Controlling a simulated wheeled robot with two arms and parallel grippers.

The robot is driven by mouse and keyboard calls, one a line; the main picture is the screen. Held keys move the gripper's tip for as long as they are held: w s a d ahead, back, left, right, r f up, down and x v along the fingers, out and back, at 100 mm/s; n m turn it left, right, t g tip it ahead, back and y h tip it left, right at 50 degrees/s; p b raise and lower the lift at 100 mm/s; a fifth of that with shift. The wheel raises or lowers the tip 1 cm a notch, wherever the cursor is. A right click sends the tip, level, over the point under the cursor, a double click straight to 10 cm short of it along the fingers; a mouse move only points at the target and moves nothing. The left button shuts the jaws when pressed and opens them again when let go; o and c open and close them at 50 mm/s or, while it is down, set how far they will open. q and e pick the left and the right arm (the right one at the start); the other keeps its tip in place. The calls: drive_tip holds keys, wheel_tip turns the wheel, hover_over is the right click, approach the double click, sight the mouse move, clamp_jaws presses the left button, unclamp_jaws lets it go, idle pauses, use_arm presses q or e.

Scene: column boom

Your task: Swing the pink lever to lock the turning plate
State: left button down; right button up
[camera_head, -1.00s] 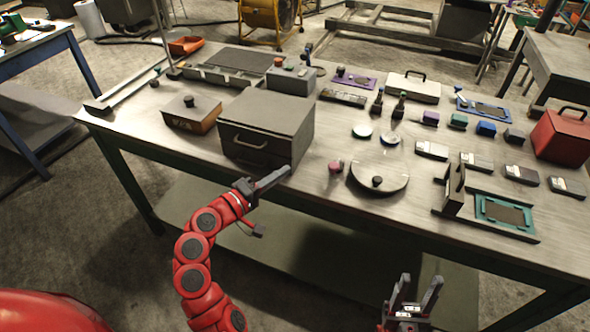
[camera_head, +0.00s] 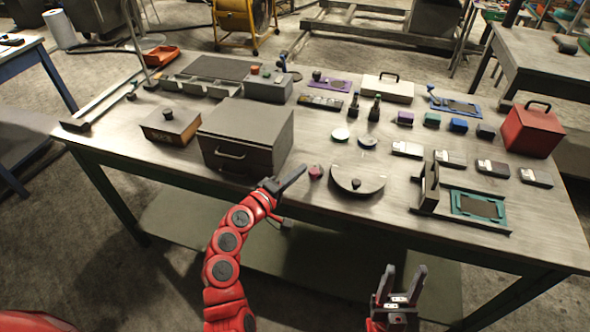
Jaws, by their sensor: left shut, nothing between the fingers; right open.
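A small pink knob (camera_head: 316,172), the visible part of the pink lever, stands near the table's front edge. Just right of it lies a pale rounded turning plate (camera_head: 372,178) with a black knob (camera_head: 356,183). Any arm under the pink knob is too small to make out. My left gripper (camera_head: 300,171) is shut and empty; its tips point up and right, a short way left of the pink knob. I cannot tell whether they touch it. My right gripper (camera_head: 405,275) is open and empty, low in front of the table.
A grey box with a handle (camera_head: 240,145) stands left of the pink knob, close to my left gripper. A bracket with a teal frame (camera_head: 480,206) is right of the plate. The front strip of the table is clear.

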use_arm(q)
drive_tip(key=shift+s+d+r+n+t+y+p, duration=0.2)
drive_tip(key=shift+d+n+t+y+p, duration=0.15)
drive_tip(key=shift+p, duration=0.25)
drive_tip(key=shift+s+f+n+t+y+p, duration=0.1)
drive_tip(key=shift+n+t+y+p, duration=0.15)
drive_tip(key=shift+y+p, duration=0.1)
